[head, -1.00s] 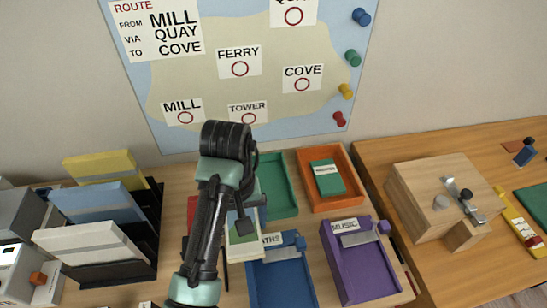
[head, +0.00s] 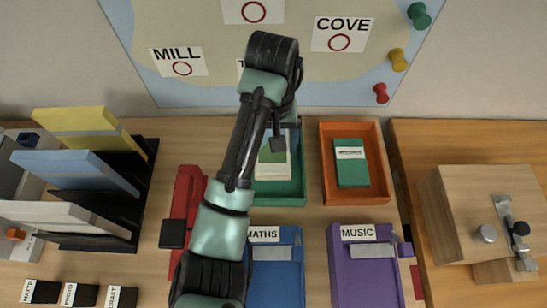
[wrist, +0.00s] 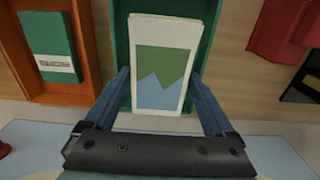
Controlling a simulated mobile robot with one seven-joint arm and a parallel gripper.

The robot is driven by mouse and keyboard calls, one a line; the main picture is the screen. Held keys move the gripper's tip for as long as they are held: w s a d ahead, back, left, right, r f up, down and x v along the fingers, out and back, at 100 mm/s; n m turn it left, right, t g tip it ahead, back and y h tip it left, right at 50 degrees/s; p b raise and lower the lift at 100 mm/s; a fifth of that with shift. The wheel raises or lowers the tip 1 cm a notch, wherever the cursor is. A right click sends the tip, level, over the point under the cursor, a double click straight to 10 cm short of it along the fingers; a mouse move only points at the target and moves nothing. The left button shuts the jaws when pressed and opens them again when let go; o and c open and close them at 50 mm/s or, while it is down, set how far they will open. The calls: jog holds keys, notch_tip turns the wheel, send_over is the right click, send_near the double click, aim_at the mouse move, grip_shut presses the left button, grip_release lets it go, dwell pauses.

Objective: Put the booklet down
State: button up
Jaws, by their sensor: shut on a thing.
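The booklet is cream with a green and blue picture on its cover; it shows in the head view (head: 273,172) and the wrist view (wrist: 162,62). My gripper (wrist: 160,88) is shut on the booklet, with one blue finger along each side. The booklet is over or inside the green tray (head: 296,188), whose walls show around it in the wrist view (wrist: 120,40). I cannot tell whether it touches the tray floor. My arm hides part of the booklet and tray in the head view.
An orange tray (head: 381,165) with a green booklet (head: 351,165) stands to the right. Blue (head: 290,275) and purple (head: 378,285) labelled boxes stand in front. A red box (head: 186,190) is at left. A wooden box (head: 455,215) stands on the right desk.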

aim_at(273, 156)
notch_tip(273, 156, down, 6)
jog(key=shift+r+b, duration=0.15)
jog(key=shift+b, duration=0.35)
jog(key=o, duration=1.1)
notch_tip(273, 156, up, 12)
jog(key=p, duration=0.7)
